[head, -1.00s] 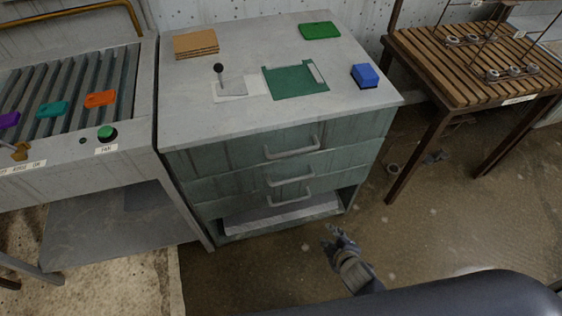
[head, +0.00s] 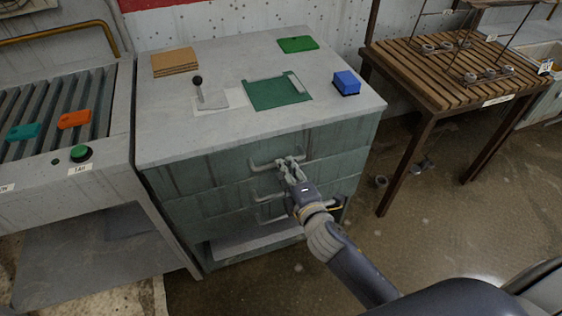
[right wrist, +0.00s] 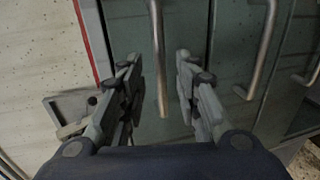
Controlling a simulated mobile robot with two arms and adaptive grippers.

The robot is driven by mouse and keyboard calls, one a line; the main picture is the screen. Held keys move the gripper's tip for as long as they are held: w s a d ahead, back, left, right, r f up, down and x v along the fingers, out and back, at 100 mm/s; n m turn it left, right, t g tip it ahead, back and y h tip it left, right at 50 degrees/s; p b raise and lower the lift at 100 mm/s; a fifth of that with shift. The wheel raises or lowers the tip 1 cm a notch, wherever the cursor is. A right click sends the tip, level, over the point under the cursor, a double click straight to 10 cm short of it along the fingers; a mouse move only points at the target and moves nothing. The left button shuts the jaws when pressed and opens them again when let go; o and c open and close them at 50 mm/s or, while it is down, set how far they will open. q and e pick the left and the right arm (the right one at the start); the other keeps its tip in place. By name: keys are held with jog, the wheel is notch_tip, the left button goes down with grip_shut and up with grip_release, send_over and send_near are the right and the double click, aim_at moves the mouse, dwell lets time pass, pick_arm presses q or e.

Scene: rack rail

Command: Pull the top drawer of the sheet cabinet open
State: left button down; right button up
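The sheet cabinet (head: 166,181) is grey-green with a grey top and stacked drawers, each with a metal bar handle. The top drawer (head: 340,140) looks closed. Its handle (head: 265,165) is partly hidden behind my right gripper (head: 290,163). In the right wrist view the top handle (right wrist: 157,50) lies between the two fingers of my right gripper (right wrist: 160,75), which are open with a gap on each side. The second drawer handle (right wrist: 262,45) is to the right there, outside the fingers. My left gripper is not in view.
On the cabinet top are a green frame (head: 262,97), a blue block (head: 346,83), brown sheets (head: 175,64) and a black-knobbed lever (head: 198,88). A roller conveyor (head: 35,165) stands close at left. A slatted table (head: 420,70) stands at right.

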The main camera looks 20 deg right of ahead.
jog(key=x, duration=0.4)
jog(key=shift+w+f, duration=0.15)
jog(key=shift+w, duration=0.25)
grip_shut()
